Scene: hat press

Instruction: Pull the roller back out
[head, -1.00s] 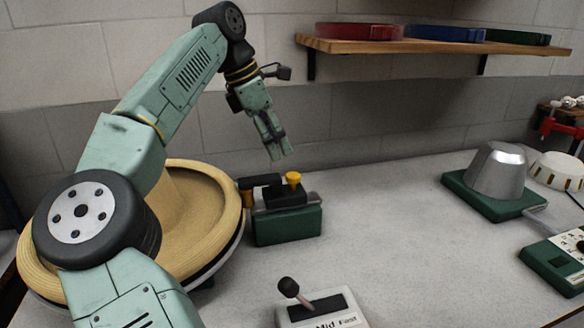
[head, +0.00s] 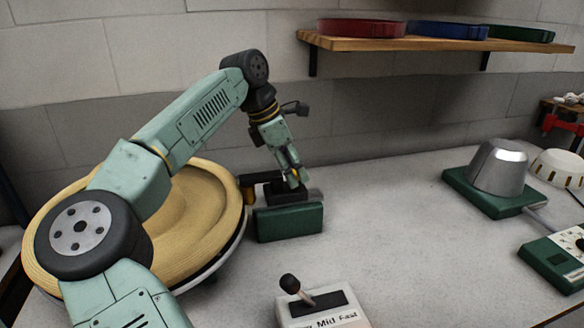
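The roller unit is a dark carriage (head: 278,196) on a green base block (head: 288,222). A dark arm with a brownish-yellow end (head: 247,188) reaches left from it to the hat's brim. My gripper (head: 292,182) points down at the carriage top, where the yellow knob stands. The fingers cover most of the knob, with only a bit of yellow showing beside them. I cannot tell whether they are closed on it. The tan hat (head: 190,225) lies brim-up on a round dark support, partly behind my arm.
A speed lever box (head: 322,312) stands at the front. A metal dome on a green base (head: 488,203) and a green control box (head: 560,262) are at right. A wooden shelf (head: 430,43) with coloured bands hangs on the wall. The middle table is clear.

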